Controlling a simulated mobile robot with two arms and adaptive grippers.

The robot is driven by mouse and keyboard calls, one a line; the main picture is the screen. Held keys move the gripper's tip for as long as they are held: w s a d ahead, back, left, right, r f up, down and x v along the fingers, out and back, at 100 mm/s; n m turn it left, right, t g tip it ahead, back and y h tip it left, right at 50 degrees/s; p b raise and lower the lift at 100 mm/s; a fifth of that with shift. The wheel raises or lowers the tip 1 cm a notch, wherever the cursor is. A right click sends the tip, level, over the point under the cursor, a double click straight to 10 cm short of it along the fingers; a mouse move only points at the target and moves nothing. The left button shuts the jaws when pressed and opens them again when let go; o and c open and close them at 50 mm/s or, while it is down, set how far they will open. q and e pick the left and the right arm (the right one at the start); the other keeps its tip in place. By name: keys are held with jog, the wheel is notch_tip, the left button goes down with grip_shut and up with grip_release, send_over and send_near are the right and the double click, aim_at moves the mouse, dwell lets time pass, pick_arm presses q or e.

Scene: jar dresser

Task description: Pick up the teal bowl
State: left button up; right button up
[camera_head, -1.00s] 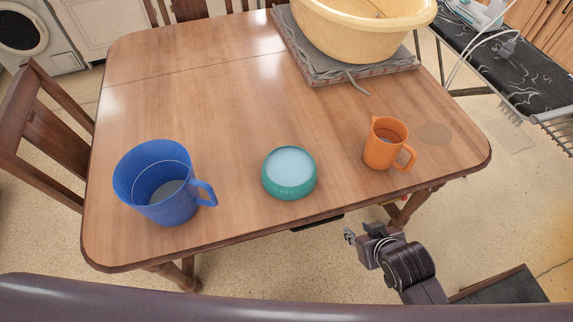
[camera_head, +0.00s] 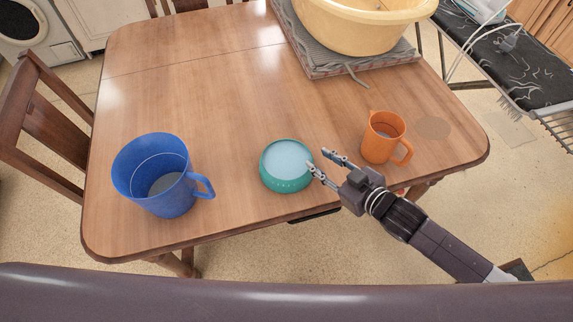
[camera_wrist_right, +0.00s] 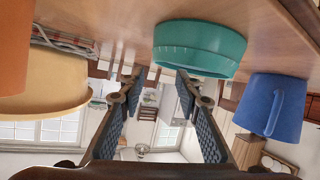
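The teal bowl (camera_head: 287,181) stands upright on the wooden table near its front edge, with a pale blue inside. It also shows in the right wrist view (camera_wrist_right: 200,47), just beyond the fingers. My right gripper (camera_head: 318,161) is open, its two fingers apart, at the right side of the bowl. In the head view one fingertip overlaps the bowl's right rim; I cannot tell whether it touches. Nothing is between the fingers in the right wrist view (camera_wrist_right: 158,85). My left gripper is not in view.
A blue jug (camera_head: 150,182) stands left of the bowl. An orange mug (camera_head: 382,142) stands just right of my right gripper. A cream basin (camera_head: 355,30) rests on a grey folded mat (camera_head: 315,65) at the back. The table's middle (camera_head: 220,100) is clear.

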aim_at(299, 145)
jog(key=shift+p+x, duration=0.55)
jog(key=shift+x, duration=4.2)
jog(key=shift+d+f, duration=0.1)
jog(key=shift+d, duration=0.1)
grip_shut()
